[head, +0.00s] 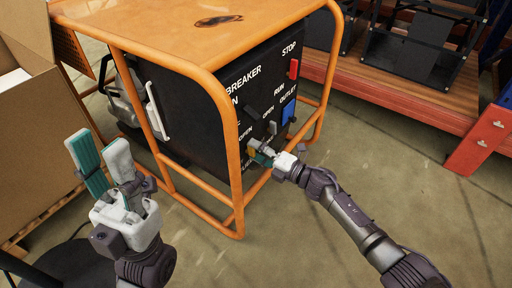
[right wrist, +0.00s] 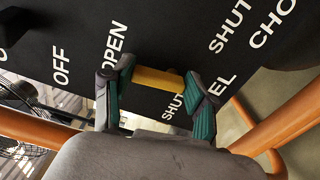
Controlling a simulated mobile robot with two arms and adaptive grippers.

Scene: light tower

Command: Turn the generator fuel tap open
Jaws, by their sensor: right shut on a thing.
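The generator (head: 185,28) has an orange tube frame and a black front panel (head: 190,107). In the right wrist view the fuel tap shows as a yellow lever (right wrist: 158,80), between the words OPEN and SHUT and by a partly hidden label ending in EL. My right gripper (right wrist: 157,100) is shut on this lever, one teal-padded finger at each end of the visible yellow part. In the head view the right gripper (head: 263,154) is at the panel's lower part and largely covers the tap. My left gripper (head: 96,150) is open and empty, left of the generator's front.
A grey lever (head: 272,127), a red switch (head: 294,68) and a blue outlet (head: 289,110) are on the panel near my right gripper. Orange frame tubes (head: 230,140) border the panel. A cardboard box (head: 40,130) stands at left, a shelf (head: 405,80) at right.

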